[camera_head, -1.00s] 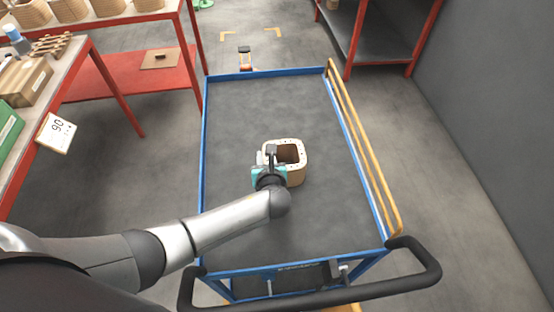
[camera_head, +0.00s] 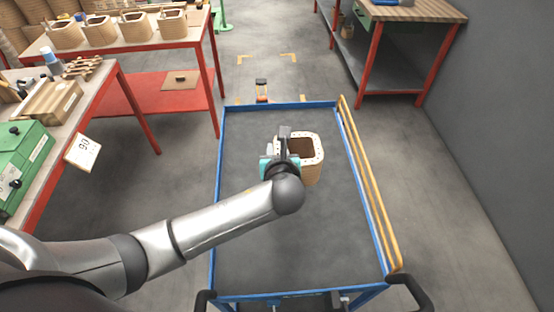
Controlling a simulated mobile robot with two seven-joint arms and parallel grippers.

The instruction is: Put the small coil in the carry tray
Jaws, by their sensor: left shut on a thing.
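A tan, square-ringed small coil (camera_head: 312,172) with a hollow middle shows over the deck of the blue-rimmed cart. My left gripper (camera_head: 284,150), dark with teal parts, is shut on the coil's left wall. The coil is upright and seems raised above the deck, though its underside is hidden. My left forearm comes in from the lower left. My right gripper is out of view. I cannot tell which thing is the carry tray; a wooden box-like piece (camera_head: 52,100) lies on the left table.
The cart (camera_head: 250,235) has a bare grey deck and a yellow rail (camera_head: 367,195) on its right. A red-framed table (camera_head: 115,92) with a green machine (camera_head: 22,160) stands left. Several larger coils (camera_head: 100,31) stand on the back table. A workbench (camera_head: 415,12) is at back right.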

